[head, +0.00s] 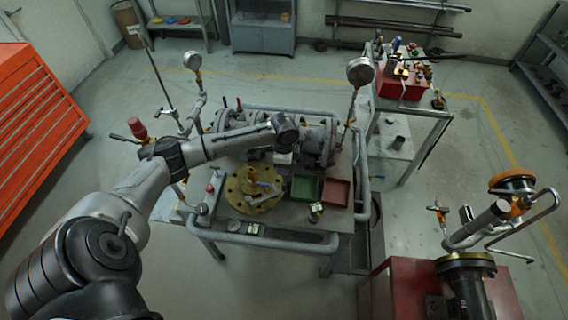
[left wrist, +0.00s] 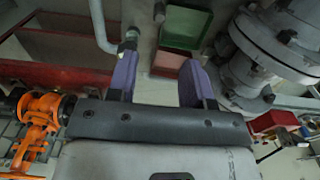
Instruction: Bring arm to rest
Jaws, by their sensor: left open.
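My left arm reaches in from the left over the workbench (head: 290,236) in the head view. Its wrist is above the middle of the bench, and the left gripper (head: 283,158) hangs below it, small and partly hidden. In the left wrist view the two purple fingers of the left gripper (left wrist: 158,82) stand apart with nothing held between them. Beyond them are a green tray (left wrist: 187,27) and a grey flanged valve body (left wrist: 285,40). My right gripper is in neither view.
A yellow flange (head: 240,200), the green tray (head: 305,188) and a red tray (head: 337,191) lie on the bench near the arm. Gauges (head: 360,71) stand up behind. An orange-wheeled valve (head: 512,181) stands lower right. Floor is clear at front left.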

